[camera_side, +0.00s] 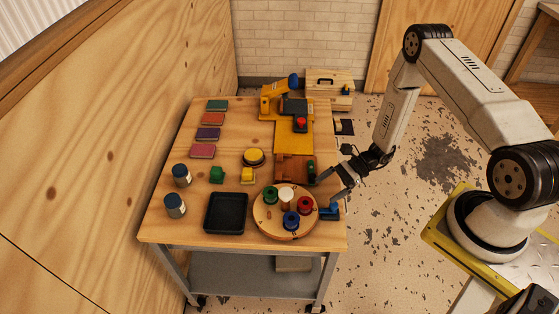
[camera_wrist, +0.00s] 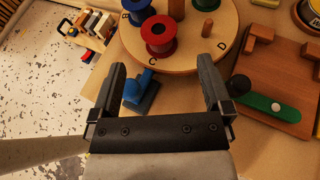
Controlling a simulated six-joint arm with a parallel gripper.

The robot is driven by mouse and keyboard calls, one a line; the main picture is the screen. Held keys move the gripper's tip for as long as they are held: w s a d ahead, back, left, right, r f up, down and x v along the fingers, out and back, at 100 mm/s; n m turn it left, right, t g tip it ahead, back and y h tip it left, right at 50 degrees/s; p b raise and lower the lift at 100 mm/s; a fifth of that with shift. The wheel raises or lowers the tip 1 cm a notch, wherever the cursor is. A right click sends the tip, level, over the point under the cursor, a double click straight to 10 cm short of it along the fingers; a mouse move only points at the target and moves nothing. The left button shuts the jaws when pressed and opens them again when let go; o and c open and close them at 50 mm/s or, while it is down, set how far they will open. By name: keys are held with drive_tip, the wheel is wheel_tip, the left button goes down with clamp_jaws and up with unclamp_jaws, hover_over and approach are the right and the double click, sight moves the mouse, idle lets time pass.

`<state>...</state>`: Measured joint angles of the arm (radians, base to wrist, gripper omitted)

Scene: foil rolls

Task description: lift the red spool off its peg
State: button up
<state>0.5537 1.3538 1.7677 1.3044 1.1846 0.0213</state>
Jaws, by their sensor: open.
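The red spool (camera_side: 305,206) sits on the right side of a round wooden board (camera_side: 262,222) on the table. In the wrist view the red spool (camera_wrist: 159,38) stands upright near the board's rim by the letter C, just beyond the jaws; its peg is not clearly visible. My gripper (camera_side: 324,195) is to the right of the board in the side view. In the wrist view my gripper (camera_wrist: 163,72) is open, its fingers apart with nothing held between them. It appears above the table, apart from the spool.
A blue spool (camera_side: 291,220) and a green spool (camera_side: 270,194) share the board, with a bare wooden peg (camera_wrist: 207,30). A blue object (camera_wrist: 140,92) lies below the jaws. A black tray (camera_side: 226,229) stands left of the board.

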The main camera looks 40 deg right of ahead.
sight(309, 201)
drive_tip(key=shift+x, duration=3.8)
drive_tip(key=shift+s+f, duration=0.1)
drive_tip(key=c, duration=1.3)
drive_tip(key=shift+r, duration=1.1)
drive_tip(key=s+d+r, duration=0.1)
drive_tip(key=s+r, duration=1)
drive_tip(key=s, duration=0.3)
drive_tip(key=shift+d+f, duration=0.1)
